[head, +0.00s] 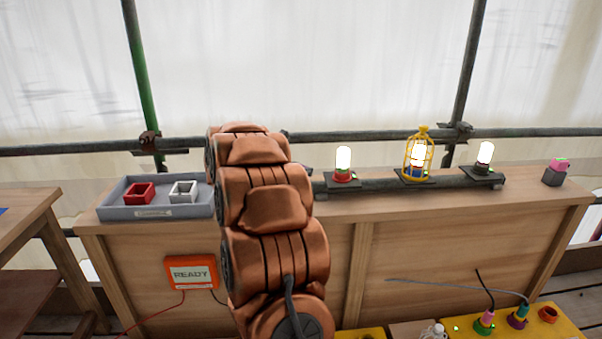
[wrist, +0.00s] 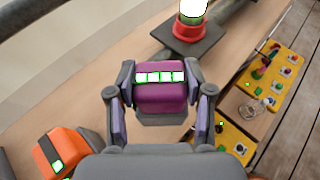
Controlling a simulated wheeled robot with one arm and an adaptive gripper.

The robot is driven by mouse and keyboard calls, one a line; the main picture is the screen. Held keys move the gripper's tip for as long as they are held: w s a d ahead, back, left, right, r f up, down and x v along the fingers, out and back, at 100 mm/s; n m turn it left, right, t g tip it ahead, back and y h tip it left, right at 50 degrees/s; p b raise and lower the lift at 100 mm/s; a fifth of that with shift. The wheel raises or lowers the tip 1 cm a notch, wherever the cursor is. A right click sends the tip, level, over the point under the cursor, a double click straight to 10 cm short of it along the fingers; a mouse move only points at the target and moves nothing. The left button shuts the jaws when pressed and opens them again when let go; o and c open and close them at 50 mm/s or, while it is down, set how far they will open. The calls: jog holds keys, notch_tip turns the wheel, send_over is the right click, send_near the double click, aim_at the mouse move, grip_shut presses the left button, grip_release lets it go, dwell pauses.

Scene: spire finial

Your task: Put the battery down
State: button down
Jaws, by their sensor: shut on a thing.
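The purple battery (wrist: 160,96) is between the two fingers of my gripper (wrist: 164,100) in the wrist view. A row of lit green-white bars runs across its top face. My gripper is shut on its sides. The battery appears over or on the wooden bench top (wrist: 105,62); I cannot tell whether its underside touches. In the head view my arm hides both the gripper and the battery.
An orange block with a green light (wrist: 58,153) is close at lower left in the wrist view. A lit lamp (wrist: 190,25) stands ahead. In the head view, a grey tray (head: 125,212), a caged lamp (head: 418,160) and a pink-topped block (head: 556,172) are on the bench.

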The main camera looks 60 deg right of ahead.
jog(key=shift+w+d+f+p, duration=0.2)
jog(key=shift+d+f, duration=0.4)
jog(key=shift+f, duration=0.05)
jog(key=shift+w+d+f+p, duration=0.25)
jog(key=shift+d+f, duration=0.3)
jog(key=shift+f, duration=0.1)
jog(key=shift+w+d+f+p, duration=0.2)
jog(key=shift+d+f, duration=0.4)
jog(key=shift+f, duration=0.05)
jog(key=shift+f, duration=0.1)
jog(key=shift+c, duration=2.3)
grip_release()
jog(key=shift+a+r, duration=0.1)
jog(key=shift+r, duration=0.1)
jog(key=b+v, duration=0.2)
jog(key=v, duration=1)
